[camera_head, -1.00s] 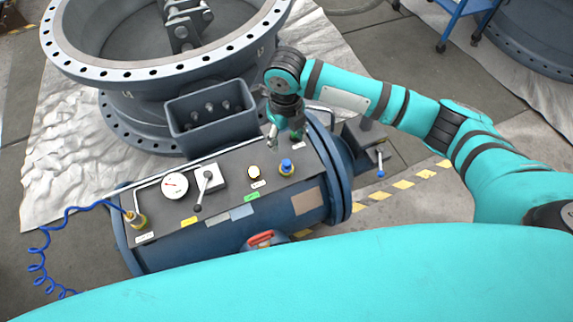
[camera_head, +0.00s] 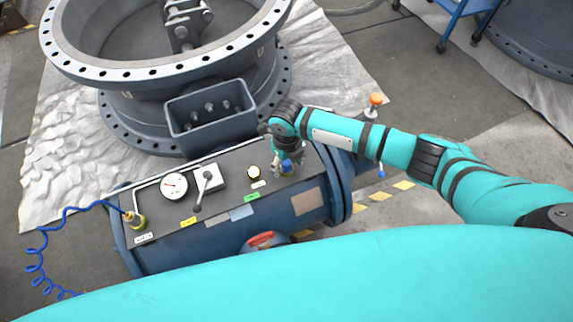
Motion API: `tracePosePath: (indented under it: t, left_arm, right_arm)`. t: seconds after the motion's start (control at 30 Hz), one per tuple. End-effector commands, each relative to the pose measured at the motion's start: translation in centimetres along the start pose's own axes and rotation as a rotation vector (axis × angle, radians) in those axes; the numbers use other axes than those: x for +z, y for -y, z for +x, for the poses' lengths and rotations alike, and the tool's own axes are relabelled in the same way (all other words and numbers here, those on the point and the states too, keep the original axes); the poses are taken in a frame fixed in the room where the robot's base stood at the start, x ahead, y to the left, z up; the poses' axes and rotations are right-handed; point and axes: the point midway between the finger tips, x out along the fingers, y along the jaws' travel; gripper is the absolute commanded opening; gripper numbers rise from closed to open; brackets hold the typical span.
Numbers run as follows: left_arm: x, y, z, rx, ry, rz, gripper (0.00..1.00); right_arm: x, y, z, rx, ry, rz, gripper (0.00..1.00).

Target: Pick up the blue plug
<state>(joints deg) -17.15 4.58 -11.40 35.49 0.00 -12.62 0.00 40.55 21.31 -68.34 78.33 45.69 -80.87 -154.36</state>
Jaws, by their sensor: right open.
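The blue plug (camera_head: 287,167) stands on the right part of the grey panel top, in a yellowish fitting. My right gripper (camera_head: 284,164) points down over it, with its fingers low around or right beside the plug. The fingers are open, but they are small here and partly hide the plug and its fitting. I cannot tell whether they touch it. My left gripper does not show.
The dark panel (camera_head: 230,200) carries a white gauge (camera_head: 173,186), a lever switch (camera_head: 205,185) and a round button (camera_head: 253,172). An open grey box (camera_head: 212,113) and a large flanged valve (camera_head: 170,70) stand behind. A blue coiled hose (camera_head: 42,250) hangs at left.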

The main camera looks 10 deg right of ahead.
Motion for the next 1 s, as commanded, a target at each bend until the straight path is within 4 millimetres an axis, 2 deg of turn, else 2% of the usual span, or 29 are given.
tracePosePath:
  t: [0.2, 0.53, 0.83, 1.0]
  left_arm:
    - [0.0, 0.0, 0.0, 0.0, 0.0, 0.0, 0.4]
    - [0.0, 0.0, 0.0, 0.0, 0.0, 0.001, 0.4]
    - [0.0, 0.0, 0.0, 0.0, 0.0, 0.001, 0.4]
    - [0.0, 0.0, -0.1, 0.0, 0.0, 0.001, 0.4]
  right_arm:
    - [0.0, 0.0, 0.1, 0.0, 0.001, -0.001, 0.57]
    - [0.0, 0.0, 0.0, 0.0, 0.001, 0.0, 0.14]
    - [0.1, 0.0, -0.1, 0.0, 0.002, 0.0, 0.14]
    - [0.1, 0.1, -1.1, -0.001, 0.004, -0.001, 0.14]
